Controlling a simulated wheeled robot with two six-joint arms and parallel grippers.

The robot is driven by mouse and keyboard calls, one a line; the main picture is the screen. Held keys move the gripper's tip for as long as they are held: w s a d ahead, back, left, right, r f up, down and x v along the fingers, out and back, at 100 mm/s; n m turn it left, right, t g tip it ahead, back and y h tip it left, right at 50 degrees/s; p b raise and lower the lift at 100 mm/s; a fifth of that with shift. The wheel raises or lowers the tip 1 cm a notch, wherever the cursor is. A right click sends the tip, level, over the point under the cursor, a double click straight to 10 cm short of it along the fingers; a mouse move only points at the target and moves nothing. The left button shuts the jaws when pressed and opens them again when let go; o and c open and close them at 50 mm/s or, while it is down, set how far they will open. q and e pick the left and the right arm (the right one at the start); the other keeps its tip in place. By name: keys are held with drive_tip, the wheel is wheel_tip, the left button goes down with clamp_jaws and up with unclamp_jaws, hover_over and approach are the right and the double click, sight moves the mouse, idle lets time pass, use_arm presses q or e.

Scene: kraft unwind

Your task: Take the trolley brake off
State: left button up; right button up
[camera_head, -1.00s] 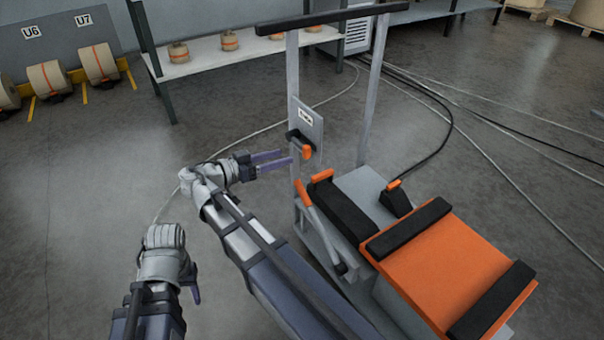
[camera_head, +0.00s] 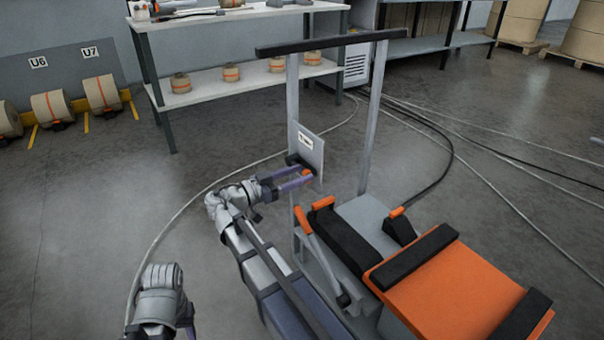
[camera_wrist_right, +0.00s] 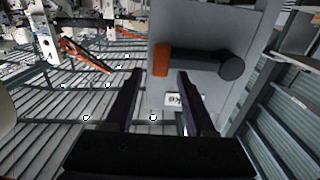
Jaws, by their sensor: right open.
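The trolley has a grey upright frame (camera_head: 374,120) with a grey plate (camera_head: 310,148) that bears a small white label, too small to read. A black lever with an orange tip sits on this plate; its tip (camera_head: 306,173) is partly hidden by my right gripper (camera_head: 312,178). In the right wrist view the lever (camera_wrist_right: 195,61) lies sideways, its round black pivot at the right. There the orange tip lies just beyond the open, empty fingers of my right gripper (camera_wrist_right: 158,76). My left gripper (camera_head: 188,322) is low at the left, mostly cut off by the frame edge.
An orange-topped deck (camera_head: 450,290) with black bars, a second orange-tipped lever (camera_head: 302,219) and a black pedal (camera_head: 402,228) are on the trolley. A shelf table (camera_head: 240,75) with rolls stands behind.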

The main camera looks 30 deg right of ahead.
drive_tip(key=shift+d, duration=0.75)
drive_tip(key=shift+c, duration=0.2)
clamp_jaws()
idle(0.7)
